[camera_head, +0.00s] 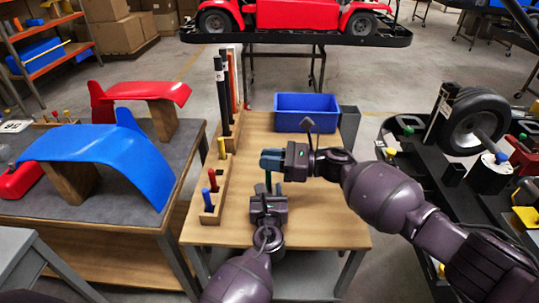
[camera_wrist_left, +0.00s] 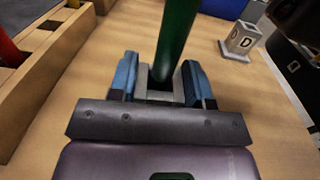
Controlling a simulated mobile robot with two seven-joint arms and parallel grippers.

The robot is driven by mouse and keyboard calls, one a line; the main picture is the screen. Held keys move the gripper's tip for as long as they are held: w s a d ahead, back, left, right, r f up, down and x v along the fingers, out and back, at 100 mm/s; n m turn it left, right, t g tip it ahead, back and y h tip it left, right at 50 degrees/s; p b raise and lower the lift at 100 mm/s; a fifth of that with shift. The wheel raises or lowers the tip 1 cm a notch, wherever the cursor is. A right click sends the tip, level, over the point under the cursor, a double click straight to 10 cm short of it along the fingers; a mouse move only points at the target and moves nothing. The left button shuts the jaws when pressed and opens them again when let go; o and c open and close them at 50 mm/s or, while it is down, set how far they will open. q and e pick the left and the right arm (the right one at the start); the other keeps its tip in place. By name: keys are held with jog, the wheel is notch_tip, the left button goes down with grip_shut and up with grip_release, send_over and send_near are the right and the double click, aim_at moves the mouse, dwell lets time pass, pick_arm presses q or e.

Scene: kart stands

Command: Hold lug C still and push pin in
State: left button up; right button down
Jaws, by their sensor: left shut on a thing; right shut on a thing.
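Lug C, a small grey block (camera_wrist_left: 160,96), stands on the wooden table (camera_head: 318,222); its letter does not show. My left gripper (camera_head: 268,188) is shut on it, with blue fingers on either side in the left wrist view (camera_wrist_left: 160,84). A green pin (camera_wrist_left: 176,40) stands upright over the lug, its lower end at the lug's dark opening. How deep it sits cannot be told. My right gripper (camera_head: 271,160) is just above the left one, shut on the pin; the pin's top is out of the left wrist view.
A grey lug marked D (camera_wrist_left: 241,41) stands to the right. A wooden rack (camera_head: 212,218) with coloured-handled pins lines the table's left edge. A blue bin (camera_head: 307,121) is at the back. The table's front right is clear.

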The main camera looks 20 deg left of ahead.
pick_arm(q)
jog(key=shift+f, duration=0.1)
pick_arm(e)
jog(key=shift+f, duration=2.25)
jog(key=shift+f, duration=0.15)
jog(key=c, duration=1)
grip_release()
jog(key=shift+d, duration=0.1)
jog(key=d, duration=0.4)
jog(key=w+d, duration=0.1)
jog(key=d, duration=0.2)
jog(key=w+d, duration=0.1)
jog(key=d, duration=0.3)
jog(key=shift+d, duration=0.35)
